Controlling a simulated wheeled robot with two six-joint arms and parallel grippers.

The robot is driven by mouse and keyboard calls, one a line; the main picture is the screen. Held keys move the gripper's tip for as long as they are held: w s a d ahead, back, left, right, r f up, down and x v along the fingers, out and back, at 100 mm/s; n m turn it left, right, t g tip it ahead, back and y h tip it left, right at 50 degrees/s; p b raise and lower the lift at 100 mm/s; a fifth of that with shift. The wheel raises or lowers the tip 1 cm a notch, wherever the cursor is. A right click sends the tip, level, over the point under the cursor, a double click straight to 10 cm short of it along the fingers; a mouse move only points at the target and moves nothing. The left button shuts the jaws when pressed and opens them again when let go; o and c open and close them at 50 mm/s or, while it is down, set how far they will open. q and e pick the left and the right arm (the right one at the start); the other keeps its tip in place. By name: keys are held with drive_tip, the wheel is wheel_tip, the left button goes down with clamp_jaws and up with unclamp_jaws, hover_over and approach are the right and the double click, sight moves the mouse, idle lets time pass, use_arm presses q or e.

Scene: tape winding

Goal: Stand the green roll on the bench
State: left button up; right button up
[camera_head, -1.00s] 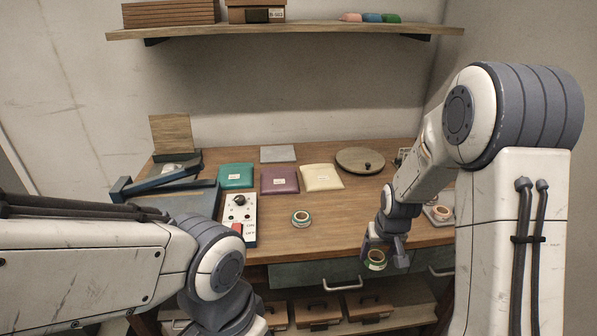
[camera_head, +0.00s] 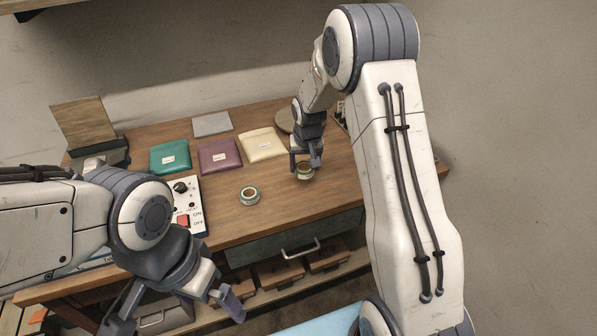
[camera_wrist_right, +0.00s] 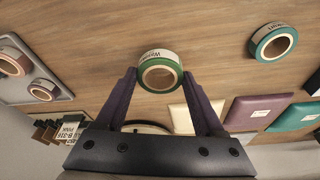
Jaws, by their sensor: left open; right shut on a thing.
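The green roll (camera_head: 305,177) is between the fingers of my right gripper (camera_head: 305,166), over the right part of the wooden bench (camera_head: 262,226). In the right wrist view the right gripper (camera_wrist_right: 160,80) is shut on this green roll (camera_wrist_right: 147,68), with its white label and open hole showing. I cannot tell whether the roll touches the bench. My left gripper (camera_head: 178,312) is open and empty, in front of the bench at the lower left.
A teal-edged roll (camera_head: 249,202) lies on the bench left of the held roll. Teal (camera_head: 170,157), purple (camera_head: 219,156) and cream (camera_head: 262,144) pouches lie behind it. A switch box (camera_head: 190,213) stands left.

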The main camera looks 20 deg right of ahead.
drive_tip(key=shift+w+a+f, duration=0.3)
drive_tip(key=shift+a+f, duration=0.15)
wheel_tip(320, 180, down, 3)
drive_tip(key=shift+f+p, duration=0.2)
drive_tip(key=shift+p, duration=0.3)
drive_tip(key=shift+f, duration=0.2)
